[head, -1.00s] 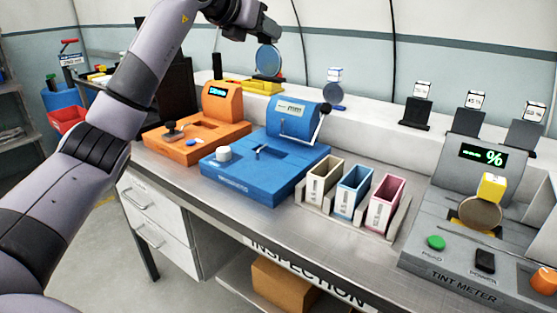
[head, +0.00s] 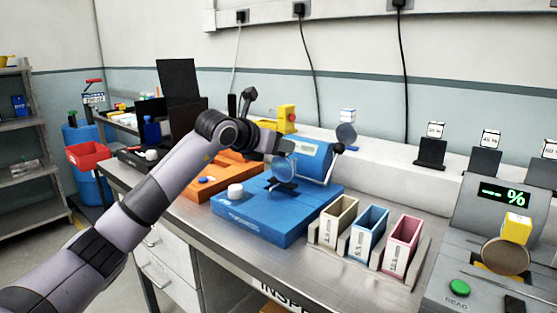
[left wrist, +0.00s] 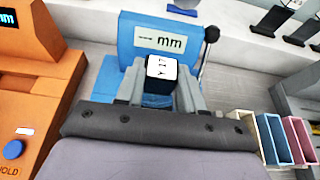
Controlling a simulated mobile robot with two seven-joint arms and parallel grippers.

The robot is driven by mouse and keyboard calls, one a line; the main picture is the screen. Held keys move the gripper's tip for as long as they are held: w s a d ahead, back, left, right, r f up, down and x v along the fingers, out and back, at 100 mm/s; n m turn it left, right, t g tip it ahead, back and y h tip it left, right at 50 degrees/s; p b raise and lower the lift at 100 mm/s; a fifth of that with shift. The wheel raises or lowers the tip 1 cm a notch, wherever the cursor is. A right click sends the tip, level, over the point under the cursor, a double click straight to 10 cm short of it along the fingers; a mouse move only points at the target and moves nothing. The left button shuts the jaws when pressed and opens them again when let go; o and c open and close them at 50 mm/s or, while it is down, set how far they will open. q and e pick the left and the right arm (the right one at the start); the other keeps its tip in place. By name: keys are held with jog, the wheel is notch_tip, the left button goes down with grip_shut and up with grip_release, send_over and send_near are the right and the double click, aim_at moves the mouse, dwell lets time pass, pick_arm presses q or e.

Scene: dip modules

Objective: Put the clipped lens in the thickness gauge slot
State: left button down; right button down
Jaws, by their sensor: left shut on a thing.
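The blue thickness gauge (head: 263,217) stands on the bench, with a rounded blue housing, a black lever and a dark slot area on its base. In the left wrist view its display (left wrist: 160,42) reads "mm". My left gripper (head: 280,146) is low over the gauge, in front of the housing. It is shut on the lens clip, a dark block with a white label (left wrist: 162,72) between the fingers. The clear bluish lens (head: 285,169) hangs below it, close above the gauge base. I cannot tell whether its edge is in the slot. My right gripper is out of view.
An orange device (head: 222,178) stands left of the gauge. Cream, blue and pink bins (head: 368,234) stand to its right, then the grey tint meter (head: 470,240) with a yellow-clipped brown lens (head: 505,256). Another clipped lens (head: 346,135) stands on the ledge behind.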

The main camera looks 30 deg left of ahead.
aim_at(281, 159)
pick_arm(q)
notch_tip(281, 159, down, 3)
jog(key=shift+f, duration=0.2)
jog(key=shift+f+b, duration=0.15)
jog(key=shift+b, duration=0.15)
jog(key=c, duration=0.7)
grip_release()
